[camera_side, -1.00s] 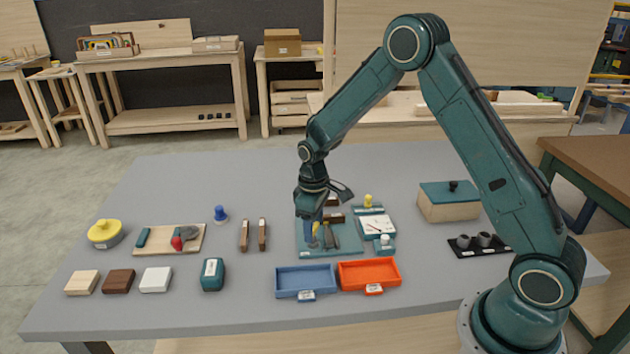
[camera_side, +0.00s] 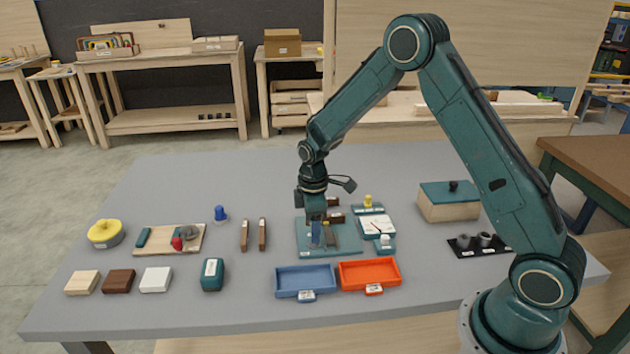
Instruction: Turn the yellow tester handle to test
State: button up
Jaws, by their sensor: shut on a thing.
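My gripper (camera_side: 318,244) points straight down over the teal plate (camera_side: 345,247) in the middle of the table. It is shut low over the plate, at the upright yellow-brown tester handle (camera_side: 326,229). The fingers cover most of the handle, so its exact angle is hard to tell. Right of the plate stands a teal unit with a white dial face (camera_side: 376,226), a yellow knob (camera_side: 368,200) behind it and a white knob (camera_side: 385,240) in front. The dial's marks are too small to read.
A blue tray (camera_side: 277,284) and an orange tray (camera_side: 397,275) lie just in front of the plate. Two brown bars (camera_side: 262,234) stand to the left. A lidded box (camera_side: 450,205) is at the right. The back left of the table is clear.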

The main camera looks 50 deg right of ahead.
jog(key=o, duration=1)
notch_tip(320, 180, up, 14)
jog(key=shift+f, duration=0.1)
dwell(0.5)
